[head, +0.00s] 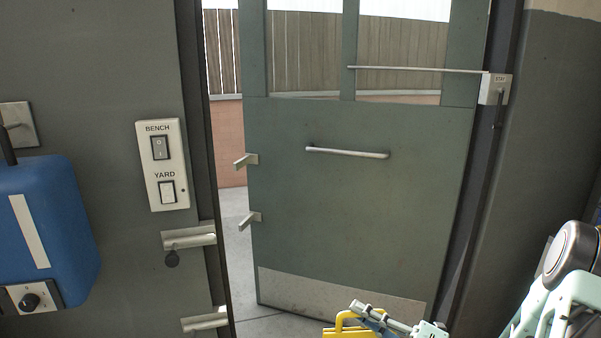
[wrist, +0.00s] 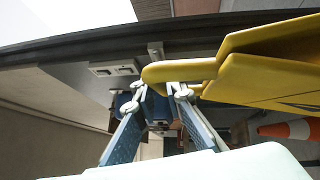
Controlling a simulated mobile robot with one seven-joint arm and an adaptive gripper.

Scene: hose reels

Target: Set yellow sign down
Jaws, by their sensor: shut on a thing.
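The yellow sign (wrist: 265,78) is held by its looped handle end in my gripper (wrist: 163,90), which is shut on it. In the wrist view the sign's folded panels stretch to the right, with a dark marking partly in view. In the head view only the sign's top (head: 344,331) and handle show at the bottom edge, beside my gripper (head: 366,313). The rest of the sign is cut off below, so its height above the floor cannot be told.
A grey-green door (head: 350,200) stands open, with a pull bar (head: 347,152) and a stay arm (head: 420,69). A switch plate (head: 162,165) and a blue case (head: 45,230) are on the left. An orange and white cone (wrist: 290,130) shows in the wrist view.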

